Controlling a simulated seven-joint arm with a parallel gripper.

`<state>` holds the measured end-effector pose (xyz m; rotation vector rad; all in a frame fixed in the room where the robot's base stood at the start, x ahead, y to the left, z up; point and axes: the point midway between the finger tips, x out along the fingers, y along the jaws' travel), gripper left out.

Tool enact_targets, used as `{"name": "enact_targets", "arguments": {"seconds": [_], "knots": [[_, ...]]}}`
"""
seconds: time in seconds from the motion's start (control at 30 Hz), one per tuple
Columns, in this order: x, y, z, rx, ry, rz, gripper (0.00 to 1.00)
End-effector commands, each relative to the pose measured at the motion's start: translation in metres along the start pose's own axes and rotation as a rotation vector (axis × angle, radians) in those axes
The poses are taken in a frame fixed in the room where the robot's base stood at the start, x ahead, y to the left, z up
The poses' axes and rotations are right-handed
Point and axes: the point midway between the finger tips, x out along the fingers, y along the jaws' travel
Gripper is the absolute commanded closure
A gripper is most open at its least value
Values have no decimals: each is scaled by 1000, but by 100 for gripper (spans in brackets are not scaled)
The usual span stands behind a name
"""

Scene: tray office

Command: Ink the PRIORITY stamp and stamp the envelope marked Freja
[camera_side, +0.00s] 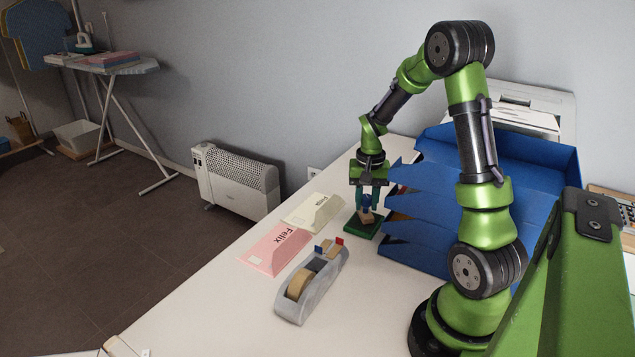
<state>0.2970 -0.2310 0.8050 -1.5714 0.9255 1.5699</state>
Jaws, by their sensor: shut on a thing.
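My gripper (368,203) points down and is shut on a small stamp with a blue handle and a wooden base (367,217). The stamp is upright at the green ink pad (355,230); I cannot tell for sure whether its face touches the pad. Its label cannot be read. A cream envelope (306,214) lies left of the pad, and its small name is hard to read, possibly Freja. A pink envelope (268,254) marked Felix lies in front of the cream one.
A grey tape dispenser (300,305) stands right of the pink envelope, with small blue, wooden and red pieces (328,247) at its far end. Blue stacked trays (455,200) stand close to the right of my gripper. The white table (215,310) is clear at front left.

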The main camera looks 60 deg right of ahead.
Motion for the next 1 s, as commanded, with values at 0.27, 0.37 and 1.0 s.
{"name": "enact_targets", "arguments": {"seconds": [0.27,0.37,1.0], "knots": [[3,0,0,0,-1,0,89],[5,0,0,1,-1,0,89],[10,0,0,0,0,0,89]]}}
